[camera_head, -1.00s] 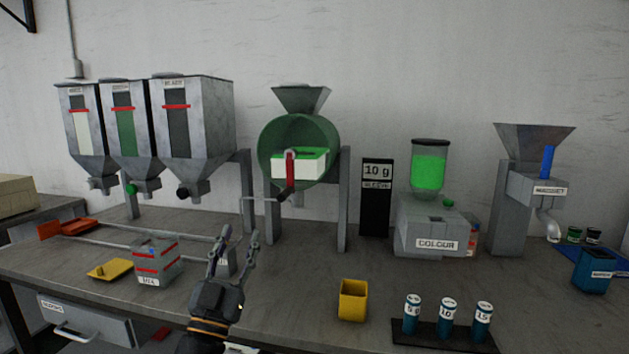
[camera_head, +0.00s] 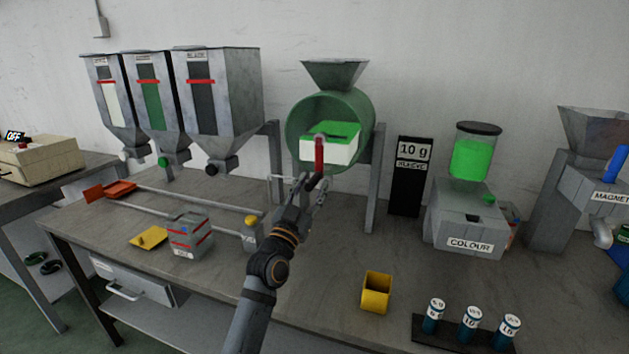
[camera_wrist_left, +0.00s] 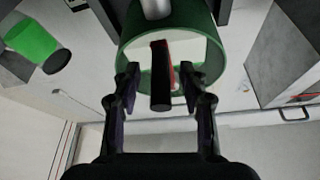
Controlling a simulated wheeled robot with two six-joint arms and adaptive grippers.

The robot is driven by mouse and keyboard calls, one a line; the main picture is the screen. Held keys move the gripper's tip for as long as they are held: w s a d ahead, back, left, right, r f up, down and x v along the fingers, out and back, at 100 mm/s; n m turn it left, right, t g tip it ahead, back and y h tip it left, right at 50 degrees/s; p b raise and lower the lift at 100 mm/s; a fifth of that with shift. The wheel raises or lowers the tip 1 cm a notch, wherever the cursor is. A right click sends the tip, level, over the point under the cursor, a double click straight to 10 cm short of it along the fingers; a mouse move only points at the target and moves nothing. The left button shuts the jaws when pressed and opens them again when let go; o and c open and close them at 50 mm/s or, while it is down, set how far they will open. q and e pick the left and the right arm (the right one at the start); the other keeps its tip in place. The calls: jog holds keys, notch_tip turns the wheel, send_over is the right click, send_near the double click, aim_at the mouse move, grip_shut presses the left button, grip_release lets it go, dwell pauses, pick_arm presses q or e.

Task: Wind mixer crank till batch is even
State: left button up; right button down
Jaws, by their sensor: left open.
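The mixer is a green drum (camera_head: 366,112) with a grey hopper on top, on grey legs at the back of the bench. Through its front I see green over white, in two separate layers. A red crank arm (camera_head: 319,152) with a dark handle (camera_head: 314,181) hangs down at the drum's front. My left gripper (camera_head: 313,190) is open at the crank handle. In the left wrist view the dark handle (camera_wrist_left: 160,103) lies between the two spread fingers (camera_wrist_left: 161,88), with gaps on both sides. My right gripper is not in view.
Three hoppers (camera_head: 230,95) stand left of the mixer. A clear box (camera_head: 190,235), a yellow lid (camera_head: 148,237) and a yellow cup (camera_head: 376,292) are on the bench. The colour feeder (camera_head: 468,220) and a black 10 g sign (camera_head: 407,180) stand to the right.

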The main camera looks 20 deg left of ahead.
pick_arm(q)
jog(key=shift+x, duration=1)
grip_shut()
